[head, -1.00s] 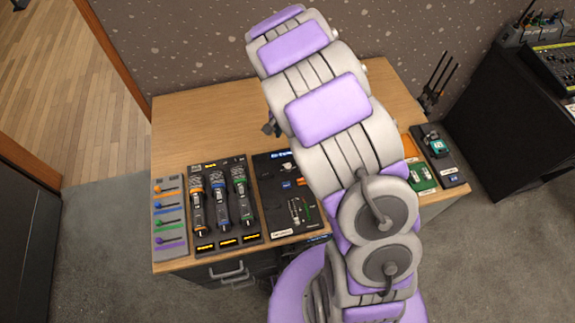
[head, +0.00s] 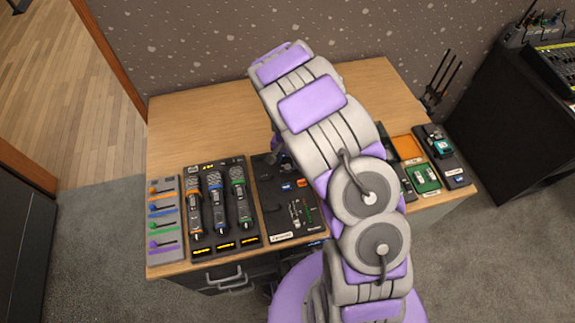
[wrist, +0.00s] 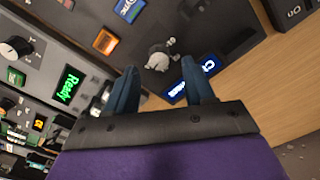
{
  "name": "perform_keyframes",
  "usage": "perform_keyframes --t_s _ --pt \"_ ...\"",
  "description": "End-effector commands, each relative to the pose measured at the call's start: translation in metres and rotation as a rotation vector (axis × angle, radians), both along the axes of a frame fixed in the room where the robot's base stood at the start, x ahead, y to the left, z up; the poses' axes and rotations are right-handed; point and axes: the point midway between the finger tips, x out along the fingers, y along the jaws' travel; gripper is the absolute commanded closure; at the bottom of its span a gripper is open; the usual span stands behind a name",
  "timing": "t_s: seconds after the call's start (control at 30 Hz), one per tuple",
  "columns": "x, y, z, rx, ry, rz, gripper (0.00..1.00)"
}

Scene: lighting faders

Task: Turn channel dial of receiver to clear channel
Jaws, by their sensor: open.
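The receiver is a dark panel (wrist: 215,28) in the wrist view; it appears to be the dark board (head: 262,228) on the desk in the head view, partly hidden by my arm. A small pale grey dial (wrist: 157,60) stands on the panel, with small marks by it. A lit blue display (wrist: 196,79) lies just right of the dial, partly behind a finger. My gripper (wrist: 159,67) is open, its two dark blue fingers on either side of the dial in the picture. I cannot tell whether they touch it. In the head view my arm mostly hides the gripper.
An orange button (wrist: 105,41) and a blue Sync button (wrist: 128,9) sit near the dial. A grey unit with a green Ready display (wrist: 68,84) is at left. On the desk (head: 200,120), microphones (head: 216,205) and coloured sliders (head: 164,215) stand left; the desk's back is clear.

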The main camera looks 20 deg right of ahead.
Motion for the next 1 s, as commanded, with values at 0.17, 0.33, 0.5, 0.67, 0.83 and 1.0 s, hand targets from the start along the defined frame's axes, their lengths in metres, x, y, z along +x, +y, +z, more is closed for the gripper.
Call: perform_keyframes --t_s 0.17,0.33,0.5,0.67,0.83,1.0 --pt "-0.001 0.000 -0.024 0.001 0.005 0.001 0.47" --pt "-0.001 0.000 -0.030 0.001 0.001 0.000 0.47" --pt "0.000 0.000 -0.031 0.001 0.001 0.000 0.47" --pt "0.000 0.000 -0.030 0.001 0.001 0.000 0.53" --pt "0.000 0.000 -0.030 0.001 0.001 0.000 0.70" --pt "0.000 0.000 -0.031 0.001 0.001 0.000 0.86"
